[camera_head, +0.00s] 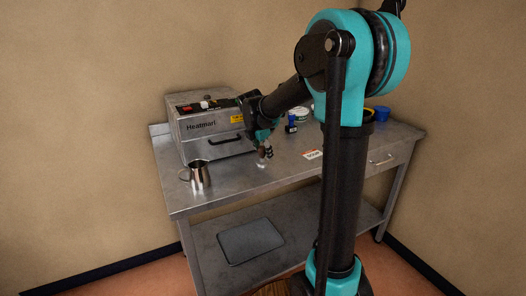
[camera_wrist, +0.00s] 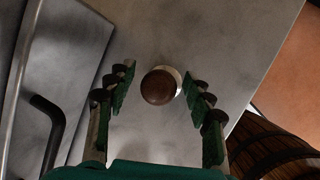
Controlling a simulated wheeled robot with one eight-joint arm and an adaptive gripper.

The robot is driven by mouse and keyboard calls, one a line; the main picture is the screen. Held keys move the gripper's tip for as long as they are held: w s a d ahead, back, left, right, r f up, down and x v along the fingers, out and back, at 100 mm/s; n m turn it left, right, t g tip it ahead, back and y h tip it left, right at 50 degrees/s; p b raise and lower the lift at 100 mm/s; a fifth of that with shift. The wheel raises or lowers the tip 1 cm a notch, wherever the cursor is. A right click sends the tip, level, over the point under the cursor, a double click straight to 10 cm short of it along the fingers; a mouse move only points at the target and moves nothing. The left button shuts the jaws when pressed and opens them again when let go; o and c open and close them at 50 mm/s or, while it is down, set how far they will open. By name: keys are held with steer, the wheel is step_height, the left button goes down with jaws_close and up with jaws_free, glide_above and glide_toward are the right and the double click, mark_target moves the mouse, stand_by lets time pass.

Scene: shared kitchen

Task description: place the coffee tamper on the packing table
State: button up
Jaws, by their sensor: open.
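The coffee tamper, seen from above in the wrist view, has a round brown knob (camera_wrist: 158,87) and a pale metal base. It stands on the steel table top, between and slightly beyond my open fingertips. In the head view my gripper (camera_head: 265,147) points down over the middle of the table (camera_head: 235,182), with the small silvery tamper base (camera_head: 261,162) just below it. In the wrist view both green-padded fingers of my gripper (camera_wrist: 163,90) are apart, one on each side of the knob. I see no finger touching it. Which table is the packing table, I cannot tell.
A steel heat machine (camera_head: 212,127) stands left behind my gripper; its black handle (camera_wrist: 45,130) shows in the wrist view. A metal pitcher (camera_head: 199,176) stands front left. A label card (camera_head: 312,154) and a blue cup (camera_head: 381,113) lie right. A wooden barrel (camera_wrist: 270,148) stands beyond the edge.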

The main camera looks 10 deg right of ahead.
steer(key=v, duration=1.2)
steer(key=s+d+f+m+y, duration=0.1)
steer(key=s+d+f+m, duration=0.2)
steer(key=s+f+m, duration=0.9)
steer(key=s+d+f+m+y, duration=0.1)
steer(key=s+d+f+m, duration=0.2)
steer(key=s+f+m, duration=0.9)
steer(key=shift+s+d+f+y, duration=0.2)
steer(key=shift+s+d+y, duration=0.1)
steer(key=shift+s, duration=0.8)
